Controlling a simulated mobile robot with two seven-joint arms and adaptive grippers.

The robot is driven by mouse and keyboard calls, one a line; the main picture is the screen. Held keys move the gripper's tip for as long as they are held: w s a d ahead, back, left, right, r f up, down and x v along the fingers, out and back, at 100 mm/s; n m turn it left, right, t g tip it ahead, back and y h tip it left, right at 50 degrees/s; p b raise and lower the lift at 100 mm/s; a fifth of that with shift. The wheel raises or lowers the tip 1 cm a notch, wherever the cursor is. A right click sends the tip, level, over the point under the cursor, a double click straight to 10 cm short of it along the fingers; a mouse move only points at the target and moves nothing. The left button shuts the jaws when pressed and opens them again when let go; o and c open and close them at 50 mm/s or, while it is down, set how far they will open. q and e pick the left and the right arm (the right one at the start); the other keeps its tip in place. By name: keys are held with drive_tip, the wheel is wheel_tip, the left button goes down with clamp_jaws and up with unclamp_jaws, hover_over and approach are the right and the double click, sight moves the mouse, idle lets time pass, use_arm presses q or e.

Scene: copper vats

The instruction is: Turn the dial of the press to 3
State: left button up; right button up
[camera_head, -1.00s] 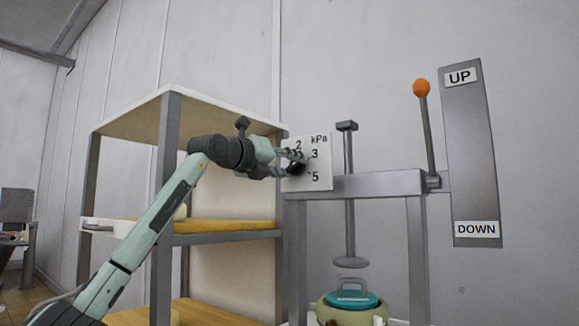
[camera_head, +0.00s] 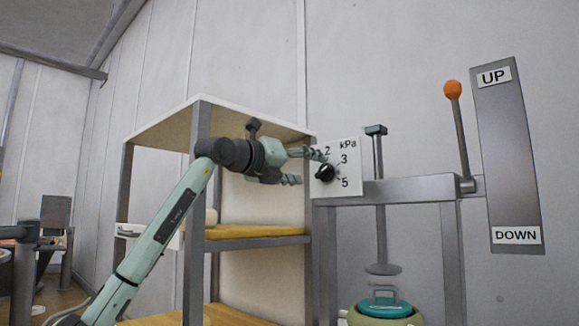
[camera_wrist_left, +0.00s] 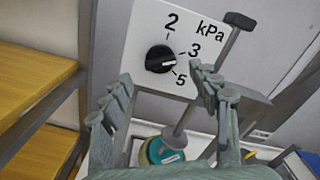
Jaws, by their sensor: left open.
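The press's dial is a black round knob (camera_head: 325,172) on a white panel (camera_head: 350,180) marked kPa with 2, 3 and 5. In the left wrist view the knob (camera_wrist_left: 160,58) has a pale pointer mark directed right, seemingly between the 3 and 5 ticks; I cannot tell its exact setting. My left gripper (camera_head: 305,167) is open and empty, just left of the knob in the head view and apart from it. In the wrist view its fingers (camera_wrist_left: 162,82) are spread below the knob. My right gripper is not in view.
The press frame (camera_head: 405,190) carries a vertical screw (camera_head: 379,220) above a teal-lidded pot (camera_head: 385,308). An orange-tipped lever (camera_head: 458,125) stands by an UP/DOWN plate (camera_head: 507,160). A shelf unit (camera_head: 200,150) stands close behind my left arm.

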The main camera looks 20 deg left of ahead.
use_arm(q)
drive_tip(key=v, duration=0.7)
idle(0.4)
